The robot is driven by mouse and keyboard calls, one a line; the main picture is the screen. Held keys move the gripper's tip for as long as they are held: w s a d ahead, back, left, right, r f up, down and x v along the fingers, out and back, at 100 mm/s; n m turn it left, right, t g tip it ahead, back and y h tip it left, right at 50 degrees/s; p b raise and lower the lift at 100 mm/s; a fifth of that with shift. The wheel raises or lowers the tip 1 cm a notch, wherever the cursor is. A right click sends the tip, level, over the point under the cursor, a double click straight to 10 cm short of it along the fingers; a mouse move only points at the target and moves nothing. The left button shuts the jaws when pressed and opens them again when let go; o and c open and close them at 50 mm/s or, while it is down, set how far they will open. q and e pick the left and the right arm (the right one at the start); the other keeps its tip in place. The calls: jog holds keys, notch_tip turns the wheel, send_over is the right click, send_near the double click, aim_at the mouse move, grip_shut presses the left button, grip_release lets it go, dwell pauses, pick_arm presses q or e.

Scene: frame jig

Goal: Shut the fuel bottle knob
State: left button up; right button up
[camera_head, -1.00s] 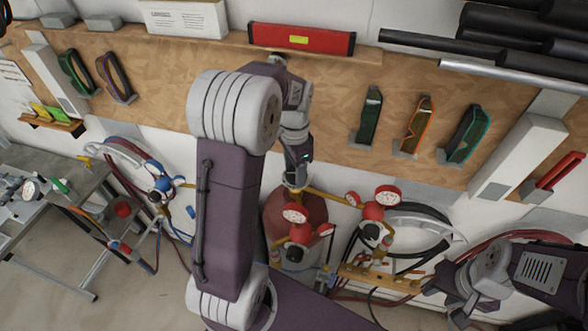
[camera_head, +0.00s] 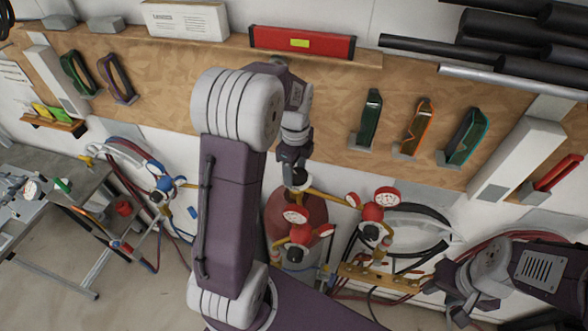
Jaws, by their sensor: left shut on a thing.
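The fuel bottle (camera_head: 306,213) is the dark red cylinder at the centre, against the white wall. Red regulators with white gauges (camera_head: 297,215) sit in front of it and to its right. My left gripper (camera_head: 294,178) points down onto the bottle's top and is shut on the knob there. The knob itself is mostly hidden by the fingers.
A second red regulator (camera_head: 373,211) and coiled black hose (camera_head: 420,222) are right of the bottle. A blue regulator (camera_head: 162,180) and a metal workbench (camera_head: 60,225) are at the left. Safety glasses hang on the wooden board (camera_head: 330,100) behind.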

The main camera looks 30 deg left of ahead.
aim_at(297, 174)
pick_arm(q)
jog(key=m, duration=0.5)
jog(key=shift+d+f+m, duration=0.1)
jog(key=shift+d+m, duration=0.05)
jog(key=shift+m, duration=0.15)
jog(key=shift+f+m, duration=0.1)
jog(key=shift+m, duration=2)
jog(key=o, duration=1.4)
jog(key=shift+d+p, duration=0.1)
jog(key=shift+p, duration=0.2)
jog(key=shift+r, duration=0.2)
notch_tip(297, 174, up, 9)
jog(key=shift+b, duration=0.75)
